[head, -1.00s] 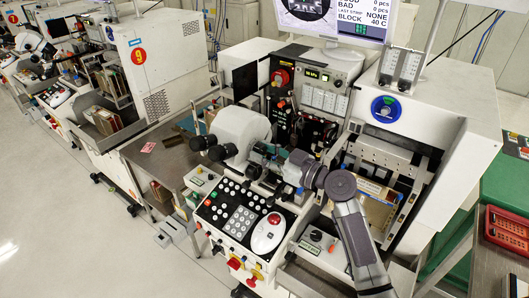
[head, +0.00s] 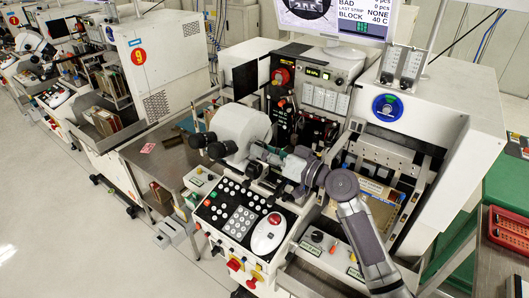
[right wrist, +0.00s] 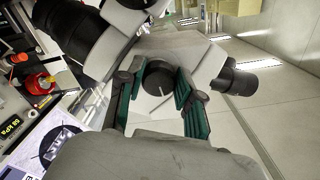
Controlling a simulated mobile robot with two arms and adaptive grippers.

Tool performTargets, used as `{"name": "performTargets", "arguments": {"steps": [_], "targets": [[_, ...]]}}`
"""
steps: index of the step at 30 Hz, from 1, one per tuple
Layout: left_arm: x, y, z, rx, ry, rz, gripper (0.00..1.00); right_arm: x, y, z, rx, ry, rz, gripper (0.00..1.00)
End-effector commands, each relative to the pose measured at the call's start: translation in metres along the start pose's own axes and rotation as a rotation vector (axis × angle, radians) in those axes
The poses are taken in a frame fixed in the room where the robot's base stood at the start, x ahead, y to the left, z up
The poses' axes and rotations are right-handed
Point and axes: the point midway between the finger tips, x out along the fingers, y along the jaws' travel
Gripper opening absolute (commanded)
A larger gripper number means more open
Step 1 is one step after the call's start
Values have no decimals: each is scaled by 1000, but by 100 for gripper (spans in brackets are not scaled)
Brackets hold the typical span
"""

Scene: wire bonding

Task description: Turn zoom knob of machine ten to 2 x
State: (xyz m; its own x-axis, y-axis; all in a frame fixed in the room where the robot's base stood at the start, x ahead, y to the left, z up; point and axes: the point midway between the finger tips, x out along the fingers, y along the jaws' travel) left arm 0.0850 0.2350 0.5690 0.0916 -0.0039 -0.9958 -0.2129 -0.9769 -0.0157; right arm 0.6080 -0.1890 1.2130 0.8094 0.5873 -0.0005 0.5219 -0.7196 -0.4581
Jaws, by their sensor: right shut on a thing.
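The zoom knob (right wrist: 158,77) is a round black knob with a white line on its face, on the side of the pale grey microscope (head: 240,130). In the right wrist view my right gripper (right wrist: 157,90) has its green-padded fingers on both sides of the knob, shut on it. The white line stands slightly tilted in that picture. In the head view my right gripper (head: 273,154) reaches the microscope from the right, and the knob is hidden behind it. My left gripper is not in view.
Below the microscope is a control panel (head: 240,205) with a keypad and a red-topped dome. A monitor (head: 330,18) with a round picture stands above. Black eyepieces (head: 207,148) stick out left of the microscope. A machine with a red "9" label (head: 138,56) stands to the left.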

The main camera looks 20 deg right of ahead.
Motion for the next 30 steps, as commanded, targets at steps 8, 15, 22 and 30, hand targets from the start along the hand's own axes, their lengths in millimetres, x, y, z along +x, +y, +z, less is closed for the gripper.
{"name": "performTargets", "arguments": {"steps": [8,15,22,30], "targets": [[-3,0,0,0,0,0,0,0,-1,-2,237,1,1,1],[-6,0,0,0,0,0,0,0,-1,-2,383,1,0,1],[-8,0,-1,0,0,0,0,0,-1,-2,458,2,0,1],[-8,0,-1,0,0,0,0,0,-1,-2,482,3,0,1]]}}
